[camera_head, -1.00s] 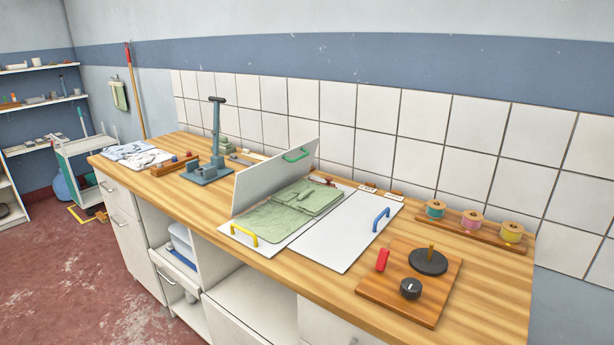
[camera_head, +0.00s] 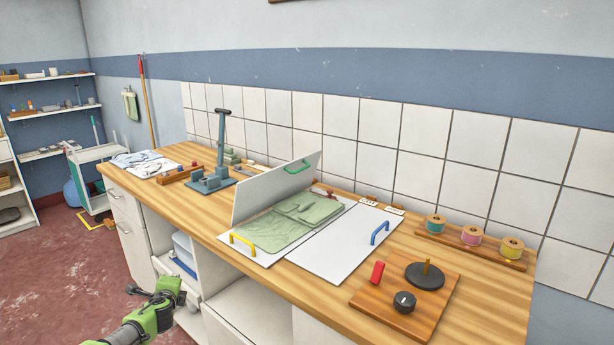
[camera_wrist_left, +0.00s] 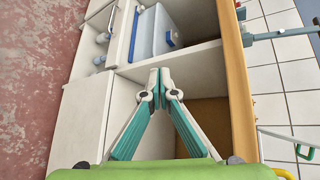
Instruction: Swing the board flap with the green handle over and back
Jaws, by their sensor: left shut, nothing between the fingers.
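The white board flap (camera_head: 268,190) with the green handle (camera_head: 297,168) stands steeply upright on the left part of the folding board. A folded green cloth (camera_head: 290,222) lies on the board beside it. My left gripper (camera_head: 140,291) is low in front of the counter, below its top and well apart from the flap. In the left wrist view its fingers (camera_wrist_left: 160,72) meet at the tips, shut and empty, facing the open shelves. My right gripper is not in view.
The board also has a yellow handle (camera_head: 242,243) and a flat white panel with a blue handle (camera_head: 379,233). A wooden block with a black knob (camera_head: 405,302) is at the right. A blue-grey stand (camera_head: 211,181) is left of the flap. The counter's front edge lies between my gripper and the board.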

